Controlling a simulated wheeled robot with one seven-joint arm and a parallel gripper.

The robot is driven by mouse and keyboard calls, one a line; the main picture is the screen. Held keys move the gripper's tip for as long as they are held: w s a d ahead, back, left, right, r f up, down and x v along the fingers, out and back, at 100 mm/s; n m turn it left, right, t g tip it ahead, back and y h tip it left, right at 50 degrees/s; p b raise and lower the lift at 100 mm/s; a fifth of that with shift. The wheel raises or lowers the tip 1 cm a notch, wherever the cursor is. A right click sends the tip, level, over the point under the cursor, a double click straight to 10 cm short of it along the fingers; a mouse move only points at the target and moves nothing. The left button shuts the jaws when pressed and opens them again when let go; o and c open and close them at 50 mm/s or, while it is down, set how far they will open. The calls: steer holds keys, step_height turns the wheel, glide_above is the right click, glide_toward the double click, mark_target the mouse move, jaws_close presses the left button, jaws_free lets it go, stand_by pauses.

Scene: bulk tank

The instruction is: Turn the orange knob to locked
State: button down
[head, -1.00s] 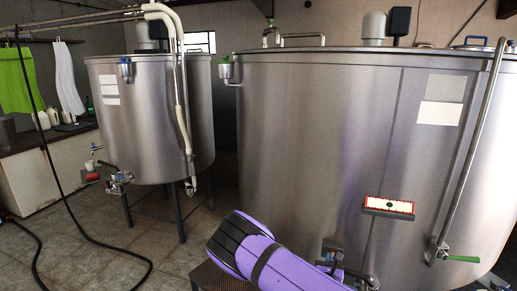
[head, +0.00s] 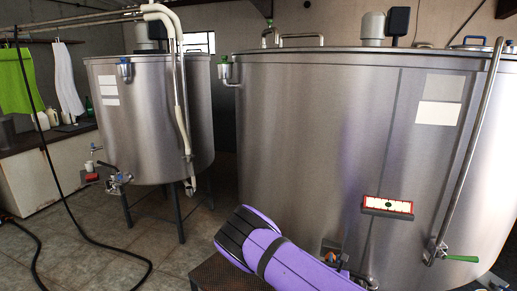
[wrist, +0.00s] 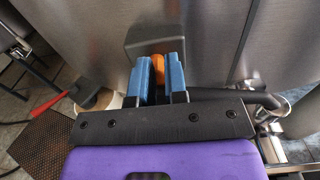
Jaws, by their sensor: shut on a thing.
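The orange knob (wrist: 158,70) shows in the wrist view between the two blue fingers of my gripper (wrist: 158,78). The fingers are shut on it, one on each side, and hide most of it. A grey box (wrist: 150,40) stands right behind it, at the wall of the large steel tank (wrist: 215,50). In the head view the knob (head: 331,257) is small, low on the front of the tank (head: 300,150), beside my purple arm. Its markings and its exact angle cannot be read.
A bent pipe with a metal fitting (wrist: 265,110) runs just right of my gripper. A red-handled tool (wrist: 50,105) is at the left. In the head view, a red-framed panel (head: 388,206) and a green-handled valve (head: 460,258) are on the tank. A smaller tank (head: 150,120) stands back left.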

steer(key=shift+w+d+r, duration=0.4)
steer(key=shift+d+r, duration=0.15)
steer(key=v, duration=0.6)
steer(key=shift+f, duration=0.25)
steer(key=shift+s+a, duration=0.1)
steer(key=shift+a, duration=0.1)
